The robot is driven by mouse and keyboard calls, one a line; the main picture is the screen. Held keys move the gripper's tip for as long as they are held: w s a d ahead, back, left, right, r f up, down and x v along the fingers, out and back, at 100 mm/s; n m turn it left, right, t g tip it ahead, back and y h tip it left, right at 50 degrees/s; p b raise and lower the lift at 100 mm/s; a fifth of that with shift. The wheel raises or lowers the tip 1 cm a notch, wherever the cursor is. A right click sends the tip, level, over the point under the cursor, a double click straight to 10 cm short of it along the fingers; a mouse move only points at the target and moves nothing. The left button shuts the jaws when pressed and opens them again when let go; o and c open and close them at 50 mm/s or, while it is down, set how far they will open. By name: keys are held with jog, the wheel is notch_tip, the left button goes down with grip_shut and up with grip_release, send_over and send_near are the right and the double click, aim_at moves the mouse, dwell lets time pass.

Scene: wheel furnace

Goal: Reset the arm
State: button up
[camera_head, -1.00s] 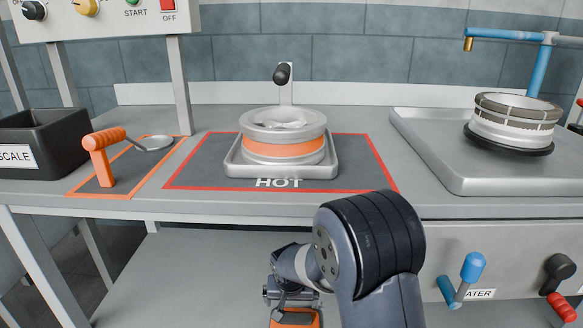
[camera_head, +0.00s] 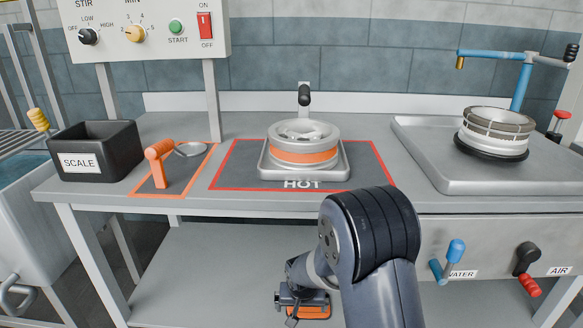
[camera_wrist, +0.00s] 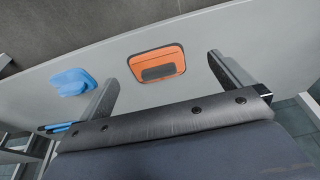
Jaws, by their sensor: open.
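My arm hangs low in front of the bench in the head view, with my gripper (camera_head: 300,300) at its lower end, partly hidden by the arm. In the wrist view my gripper (camera_wrist: 165,90) is open, its two fingers wide apart with nothing held between them. An orange panel with a dark slot (camera_wrist: 158,65) lies beyond the fingertips on a grey surface. A blue object (camera_wrist: 70,82) lies beyond the left finger. In the head view an orange piece (camera_head: 312,312) shows beside my gripper; whether it touches it is unclear.
On the bench stand a black SCALE bin (camera_head: 97,152), an orange-handled ladle (camera_head: 160,163), a round mould (camera_head: 304,143) on the HOT zone, and a stacked wheel mould (camera_head: 494,132) on the right tray (camera_head: 430,165). WATER and AIR levers (camera_head: 448,262) stick out in front.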

jog(key=s+d+r+p, duration=0.1)
jog(key=r+p, duration=0.3)
jog(key=p, duration=0.4)
jog(key=s+d+r+p, duration=0.2)
jog(key=d+r+p, duration=0.2)
jog(key=p, duration=0.4)
jog(key=shift+s+d+r, duration=0.25)
jog(key=shift+r, duration=0.55)
jog(key=shift+f, duration=0.1)
